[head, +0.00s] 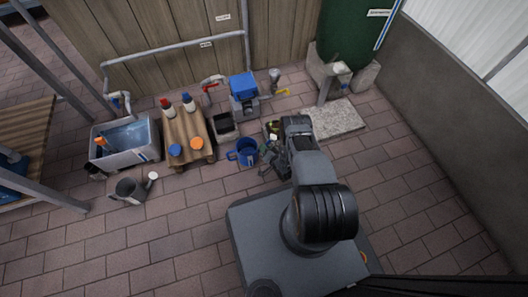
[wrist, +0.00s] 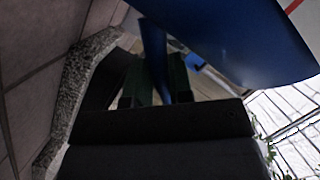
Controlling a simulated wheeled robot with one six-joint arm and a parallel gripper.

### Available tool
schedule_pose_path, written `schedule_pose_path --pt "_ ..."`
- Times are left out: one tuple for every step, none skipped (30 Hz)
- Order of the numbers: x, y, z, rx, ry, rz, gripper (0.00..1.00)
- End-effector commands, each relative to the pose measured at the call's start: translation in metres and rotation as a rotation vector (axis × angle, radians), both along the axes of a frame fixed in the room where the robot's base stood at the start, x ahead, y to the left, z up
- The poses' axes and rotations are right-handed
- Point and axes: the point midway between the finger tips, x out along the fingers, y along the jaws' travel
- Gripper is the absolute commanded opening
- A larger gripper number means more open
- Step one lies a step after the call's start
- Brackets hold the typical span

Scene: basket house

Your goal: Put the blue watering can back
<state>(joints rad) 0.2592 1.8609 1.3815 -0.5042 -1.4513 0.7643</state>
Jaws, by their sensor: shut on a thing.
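The blue watering can (head: 243,153) is in the middle of the head view, just left of my gripper (head: 270,163). In the wrist view, the can's blue body (wrist: 235,35) fills the top right. A narrow blue part of it, probably the handle, runs down between my gripper's fingers (wrist: 157,84). The gripper is shut on that part. My arm hides some of the gripper in the head view, and I cannot tell whether the can touches the ground.
A grey watering can (head: 130,190) stands at the left, below a grey tub (head: 148,152). A wooden pallet (head: 187,128) holds bottles and lidded containers. A dark crate (head: 225,127), a blue pump (head: 243,87) and a stone slab (head: 337,120) lie beyond. Paving at the front left is clear.

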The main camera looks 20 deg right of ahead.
Motion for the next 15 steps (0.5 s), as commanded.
schedule_pose_path --pt "0.001 0.001 -0.009 0.001 -0.003 -0.002 0.0" --pt "0.001 0.0 -0.014 0.001 -0.003 -0.003 0.0" --pt "0.001 -0.001 -0.02 0.002 -0.002 -0.005 0.0" --pt "0.001 -0.001 -0.024 0.001 -0.002 -0.005 0.0" --pt "0.001 -0.002 -0.028 0.001 -0.002 -0.005 0.0" --pt "0.001 -0.001 -0.032 0.001 -0.003 -0.004 0.0" --pt "0.001 -0.001 -0.034 0.001 -0.003 -0.004 0.0" --pt "0.001 -0.001 -0.034 0.001 -0.003 -0.004 0.0" --pt "0.001 -0.001 -0.034 0.001 -0.003 -0.004 0.0" --pt "0.001 -0.001 -0.033 0.001 -0.003 -0.004 0.0" --pt "0.001 -0.001 -0.032 0.001 -0.003 -0.004 0.0" --pt "0.001 -0.001 -0.032 0.001 -0.003 -0.004 0.0" --pt "0.001 -0.001 -0.032 0.001 -0.003 -0.004 0.0" --pt "0.001 -0.001 -0.032 0.001 -0.003 -0.004 0.0" --pt "0.001 -0.001 -0.032 0.001 -0.003 -0.004 0.0"
